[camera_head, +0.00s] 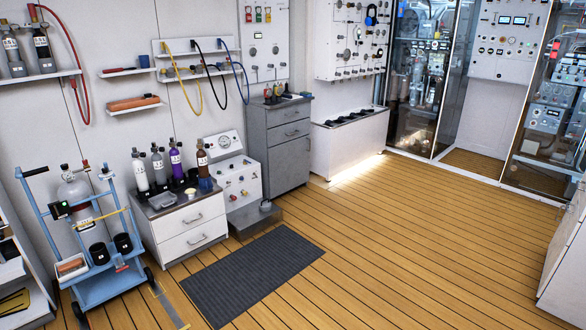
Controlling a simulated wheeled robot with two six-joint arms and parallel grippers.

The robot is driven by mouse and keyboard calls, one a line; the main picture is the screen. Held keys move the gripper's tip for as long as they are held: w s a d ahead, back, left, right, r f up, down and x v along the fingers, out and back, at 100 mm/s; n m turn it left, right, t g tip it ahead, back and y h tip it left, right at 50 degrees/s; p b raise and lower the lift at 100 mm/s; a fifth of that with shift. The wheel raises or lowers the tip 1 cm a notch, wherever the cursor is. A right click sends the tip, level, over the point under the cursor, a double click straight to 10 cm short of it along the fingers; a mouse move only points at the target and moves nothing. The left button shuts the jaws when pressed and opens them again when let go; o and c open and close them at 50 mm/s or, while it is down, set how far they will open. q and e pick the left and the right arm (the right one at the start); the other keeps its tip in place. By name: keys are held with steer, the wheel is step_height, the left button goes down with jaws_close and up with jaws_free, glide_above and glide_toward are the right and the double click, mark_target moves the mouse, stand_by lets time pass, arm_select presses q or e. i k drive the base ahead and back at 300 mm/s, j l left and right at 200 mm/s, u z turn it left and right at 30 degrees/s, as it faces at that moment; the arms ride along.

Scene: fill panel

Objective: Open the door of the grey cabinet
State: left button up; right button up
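The grey cabinet (254,150) stands against the back wall, left of the white bench. Its front faces right and forward. Neither of my grippers is in view.
A dark mat (252,276) lies on the wooden floor (400,240), which is wide and clear before the cabinet. A white control unit (237,184) and a low step (255,219) stand left of it. A blue trolley (105,285) stands further left.

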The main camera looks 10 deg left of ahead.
mark_target(288, 161)
steer(key=i, duration=4.2)
steer(key=i+j+z, duration=0.1)
steer(key=i, duration=0.7)
steer(key=i+j+z, duration=0.1)
steer(key=i, duration=0.65)
